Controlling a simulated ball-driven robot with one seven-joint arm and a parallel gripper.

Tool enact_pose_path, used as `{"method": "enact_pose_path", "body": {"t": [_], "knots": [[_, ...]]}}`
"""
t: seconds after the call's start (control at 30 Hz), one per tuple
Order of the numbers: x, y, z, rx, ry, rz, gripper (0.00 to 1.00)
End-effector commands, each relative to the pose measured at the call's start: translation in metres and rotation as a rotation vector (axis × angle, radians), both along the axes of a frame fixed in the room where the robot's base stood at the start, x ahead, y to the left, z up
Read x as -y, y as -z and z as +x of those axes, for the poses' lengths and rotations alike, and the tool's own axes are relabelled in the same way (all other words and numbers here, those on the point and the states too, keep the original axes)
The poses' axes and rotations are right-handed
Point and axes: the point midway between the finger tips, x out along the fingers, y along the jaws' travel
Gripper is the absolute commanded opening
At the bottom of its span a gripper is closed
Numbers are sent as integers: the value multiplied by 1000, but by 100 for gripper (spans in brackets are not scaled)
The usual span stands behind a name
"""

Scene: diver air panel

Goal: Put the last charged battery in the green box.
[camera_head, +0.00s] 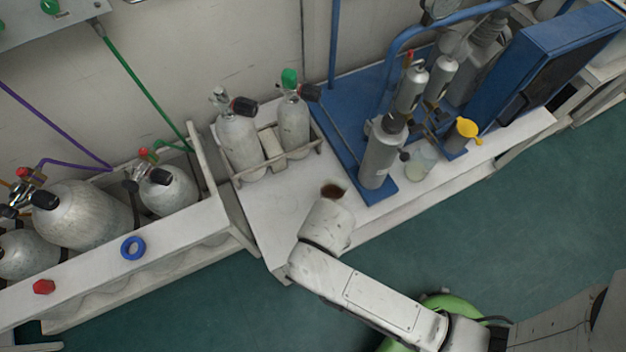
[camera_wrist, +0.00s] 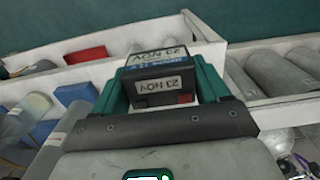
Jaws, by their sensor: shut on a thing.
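The battery (camera_wrist: 162,84) is a dark block with a pale label reading 23 NOV, a blue band and a red patch. My gripper (camera_wrist: 165,80) is shut on it, with a green finger on each side in the wrist view. A white bench shows beyond the battery; I cannot tell how high the battery is above it. In the head view my wrist is over the front of the white bench (camera_head: 275,215), and it hides the fingers and the battery. I cannot make out a green box in either view.
Two grey cylinders (camera_head: 238,142) stand in a rack left of my wrist. A grey cylinder (camera_head: 380,155) and a clear beaker (camera_head: 420,160) stand to its right, by a blue stand (camera_head: 340,115). A red block (camera_wrist: 85,55) and blue blocks (camera_wrist: 75,95) show left in the wrist view.

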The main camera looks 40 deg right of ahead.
Motion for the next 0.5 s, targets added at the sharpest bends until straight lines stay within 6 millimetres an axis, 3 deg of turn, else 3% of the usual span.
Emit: {"method": "enact_pose_path", "body": {"t": [0.47, 0.5], "knots": [[24, 42, 91, 4, 5, 0, 21], [26, 52, 94, 0, 3, -1, 21]]}}
